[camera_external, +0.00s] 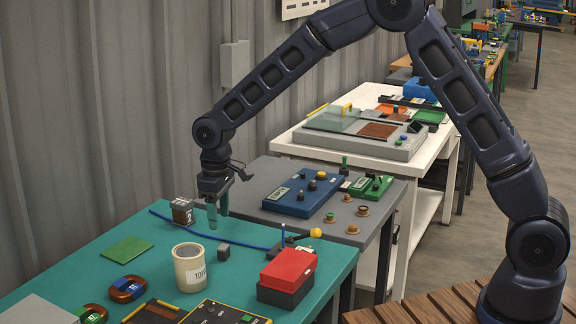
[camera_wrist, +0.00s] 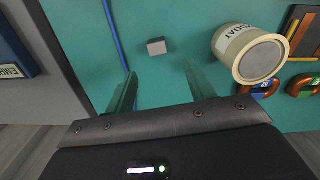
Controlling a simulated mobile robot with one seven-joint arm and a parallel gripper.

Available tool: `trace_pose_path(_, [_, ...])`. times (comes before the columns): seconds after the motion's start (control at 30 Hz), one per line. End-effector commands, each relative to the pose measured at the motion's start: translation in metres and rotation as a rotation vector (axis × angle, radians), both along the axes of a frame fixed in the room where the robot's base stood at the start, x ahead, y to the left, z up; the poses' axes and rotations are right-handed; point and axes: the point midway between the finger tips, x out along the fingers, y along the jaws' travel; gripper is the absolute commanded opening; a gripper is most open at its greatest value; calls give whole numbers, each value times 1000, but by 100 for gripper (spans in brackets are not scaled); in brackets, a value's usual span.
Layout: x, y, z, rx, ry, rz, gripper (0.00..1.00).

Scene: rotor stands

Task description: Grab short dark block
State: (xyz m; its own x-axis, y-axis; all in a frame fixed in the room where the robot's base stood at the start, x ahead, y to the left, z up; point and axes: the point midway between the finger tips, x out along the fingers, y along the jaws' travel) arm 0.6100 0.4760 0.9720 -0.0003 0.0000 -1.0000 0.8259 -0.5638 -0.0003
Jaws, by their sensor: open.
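A small dark grey block (camera_external: 223,251) sits on the teal table top, just right of a cream cup. It shows in the wrist view as a small grey block (camera_wrist: 156,47), ahead of the gap between my fingers. A larger dark block with a pale label (camera_external: 182,211) stands at the table's back edge, left of my gripper; I cannot make it out in the wrist view. My gripper (camera_external: 217,213) is open and empty, pointing down above the back of the table. Its two fingers (camera_wrist: 161,72) are spread apart, and neither touches the small block.
The cream cup (camera_external: 190,267) stands close to the small block. A blue cable (camera_external: 180,226) runs behind it. A red-topped box (camera_external: 288,270) is to the right, and a green square (camera_external: 124,249) and copper coils (camera_external: 127,288) are to the left. A grey table (camera_external: 278,164) adjoins behind.

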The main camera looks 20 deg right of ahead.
Motion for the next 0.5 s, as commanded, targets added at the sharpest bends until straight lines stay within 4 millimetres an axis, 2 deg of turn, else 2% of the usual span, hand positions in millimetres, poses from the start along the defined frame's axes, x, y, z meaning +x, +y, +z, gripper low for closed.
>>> trace_pose_path(0.3, [0, -1, -42, -2, 0, -1, 55])
trace_pose_path(0.5, [1, -2, -53, -1, -1, -1, 55])
